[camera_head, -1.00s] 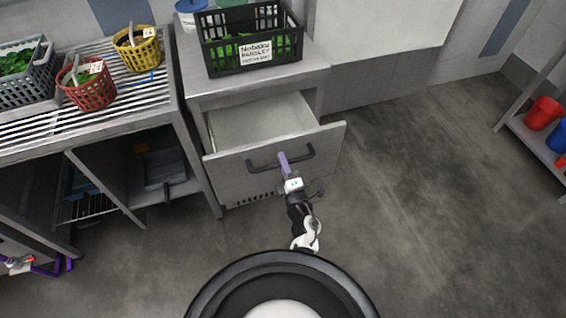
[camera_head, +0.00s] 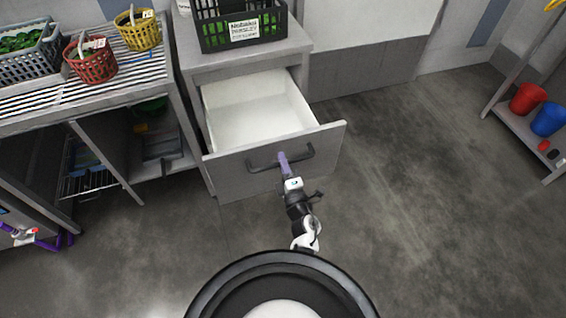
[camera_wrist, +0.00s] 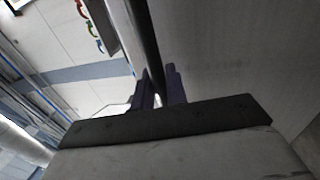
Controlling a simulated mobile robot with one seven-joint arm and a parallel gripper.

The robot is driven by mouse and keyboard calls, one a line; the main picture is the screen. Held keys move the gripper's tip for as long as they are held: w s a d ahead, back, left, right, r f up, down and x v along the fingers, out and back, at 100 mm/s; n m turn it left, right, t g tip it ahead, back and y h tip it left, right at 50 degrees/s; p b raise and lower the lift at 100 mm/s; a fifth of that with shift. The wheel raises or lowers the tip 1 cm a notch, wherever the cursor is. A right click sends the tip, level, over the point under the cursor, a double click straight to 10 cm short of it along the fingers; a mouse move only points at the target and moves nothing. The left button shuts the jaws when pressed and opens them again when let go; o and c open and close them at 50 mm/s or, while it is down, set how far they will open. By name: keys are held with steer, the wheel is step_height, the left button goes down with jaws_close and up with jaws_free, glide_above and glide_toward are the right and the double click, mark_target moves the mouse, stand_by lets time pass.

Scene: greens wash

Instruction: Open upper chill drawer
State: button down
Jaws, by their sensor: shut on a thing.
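The upper chill drawer (camera_head: 230,171) is pulled well out of the grey cabinet, and its white inside (camera_head: 255,112) shows empty in the head view. A dark bar handle (camera_head: 262,166) crosses its front. My gripper (camera_head: 283,160), with purple fingers, is shut on this handle near its middle. In the wrist view the dark handle bar (camera_wrist: 144,50) runs between the two fingers (camera_wrist: 160,88), beside the grey drawer front (camera_wrist: 225,50).
A black crate labelled parsley (camera_head: 243,32) stands on the cabinet top. At left, a slatted rack (camera_head: 80,85) carries a red basket (camera_head: 91,66), a yellow basket (camera_head: 138,33) and a grey crate. Red and blue containers sit on a shelf at far right. The floor (camera_head: 410,190) at right is clear.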

steer(key=shift+a, duration=0.1)
steer(key=c, duration=1.5)
jaws_free()
